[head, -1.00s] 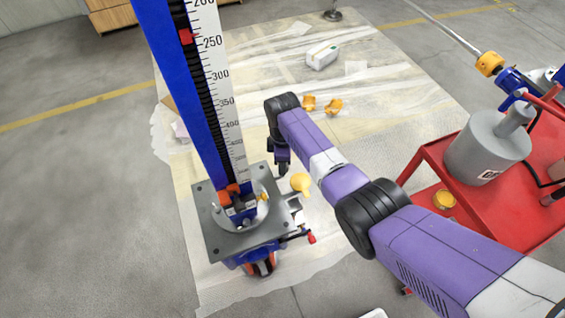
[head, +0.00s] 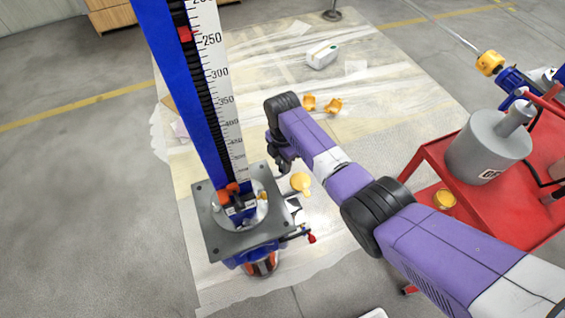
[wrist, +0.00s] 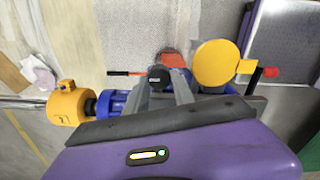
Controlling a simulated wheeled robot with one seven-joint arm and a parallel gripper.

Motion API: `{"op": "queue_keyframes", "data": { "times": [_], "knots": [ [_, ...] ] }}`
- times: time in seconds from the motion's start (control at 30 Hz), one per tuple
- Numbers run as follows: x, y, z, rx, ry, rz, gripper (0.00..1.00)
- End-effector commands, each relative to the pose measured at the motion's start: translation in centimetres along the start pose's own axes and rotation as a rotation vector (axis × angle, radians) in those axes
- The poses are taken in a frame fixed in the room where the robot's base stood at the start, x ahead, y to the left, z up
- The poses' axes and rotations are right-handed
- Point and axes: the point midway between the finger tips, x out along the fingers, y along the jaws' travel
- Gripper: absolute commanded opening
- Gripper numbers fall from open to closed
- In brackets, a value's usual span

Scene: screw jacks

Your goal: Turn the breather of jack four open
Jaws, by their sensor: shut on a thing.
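A screw jack with a blue column (head: 172,90) and a numbered white scale stands on a grey base plate (head: 212,237) in the head view. My gripper (head: 284,163) is at the end of the purple arm, just behind and right of that plate. In the wrist view, its two grey fingers (wrist: 160,93) are closed around a small round black cap (wrist: 158,76), which looks like the breather. The cap sits close to blue jack housing (wrist: 113,102). In the head view my gripper hides the cap. I cannot read a jack number.
A yellow disc (wrist: 216,63) and a red-tipped handle (wrist: 265,73) lie close right of the fingers in the wrist view. A yellow motor-like part (wrist: 67,104) is at left. A red cart (head: 415,185) with a grey cylinder stands right of my arm.

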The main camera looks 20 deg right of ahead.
Motion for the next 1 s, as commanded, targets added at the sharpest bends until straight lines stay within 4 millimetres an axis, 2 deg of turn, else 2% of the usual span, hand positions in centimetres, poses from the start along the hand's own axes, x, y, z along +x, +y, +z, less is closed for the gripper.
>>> {"op": "queue_keyframes", "data": {
  "times": [0.47,0.5,0.6,1.0],
  "knots": [
    [-0.05,0.03,0.04,-0.015,-0.001,0.001,0.0],
    [-0.05,0.03,0.04,-0.015,-0.001,0.001,0.34],
    [-0.05,0.03,0.04,-0.014,-0.001,0.001,0.52],
    [-0.59,0.03,0.03,-0.013,0.0,0.001,0.52]
  ]
}}
